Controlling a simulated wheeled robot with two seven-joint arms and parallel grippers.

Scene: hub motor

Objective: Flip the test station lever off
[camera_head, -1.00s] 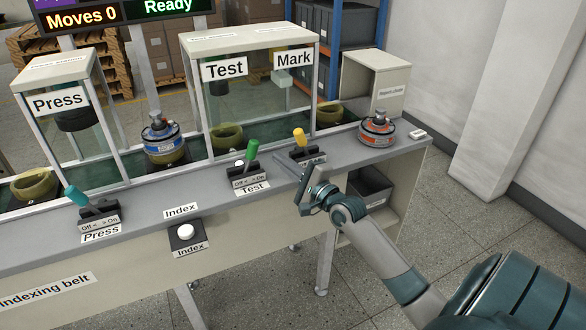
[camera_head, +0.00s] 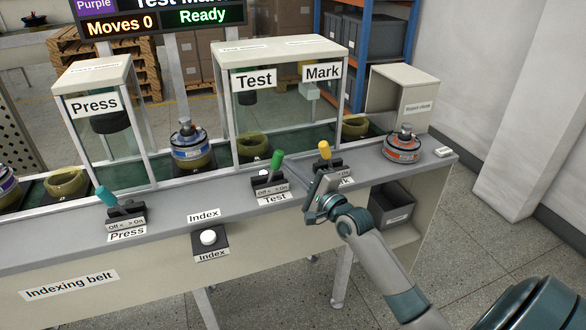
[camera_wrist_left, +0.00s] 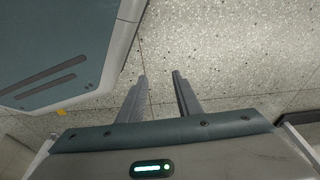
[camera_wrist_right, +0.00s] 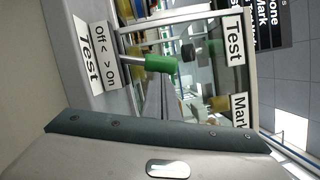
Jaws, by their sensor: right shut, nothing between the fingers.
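The test station lever (camera_head: 277,159) has a green handle on a dark base above the "Test" label. Its handle leans right, toward the "On" side of its plate. My right gripper (camera_head: 296,168) is shut and empty, with its fingertips just right of the green handle. In the right wrist view the green handle (camera_wrist_right: 160,64) is close by the tips of the shut fingers (camera_wrist_right: 164,92); I cannot tell whether they touch. My left gripper (camera_wrist_left: 160,85) shows only in the left wrist view, with its fingers apart and nothing between them, over the speckled floor.
The yellow Mark lever (camera_head: 324,150) stands close right of the Test lever, partly behind my right gripper. The teal Press lever (camera_head: 107,197) leans left. The white Index button (camera_head: 208,237) is on the front.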

